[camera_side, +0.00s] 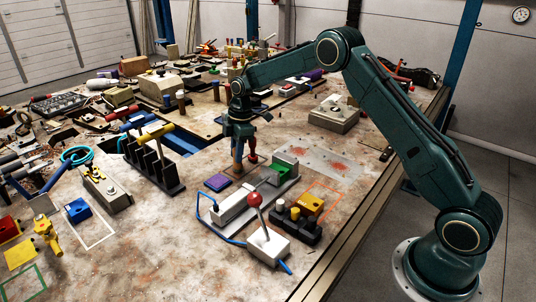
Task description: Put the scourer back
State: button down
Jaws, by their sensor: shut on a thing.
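My gripper (239,140) points down over the middle of the bench, just behind the grey fixture. It is shut on a small brown upright piece (238,160) directly below it. The piece is too small and too partly hidden to tell for sure whether it is the scourer, or whether its foot touches the bench. A red piece (252,157) stands close at its right.
A grey fixture with a green block (281,174) stands at the front right, beside a red-knobbed lever (254,200) and a yellow block (309,202). A black rack (153,168) stands left. A blue cable (209,228) loops in front. Bare bench (150,255) lies front left.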

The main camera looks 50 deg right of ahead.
jog(key=shift+f, duration=0.15)
jog(key=c, duration=1.3)
grip_release()
jog(key=shift+o, duration=0.2)
notch_tip(320, 180, up, 12)
jog(key=d, duration=0.1)
jog(key=shift+s+d, duration=0.35)
jog(key=shift+r, duration=0.2)
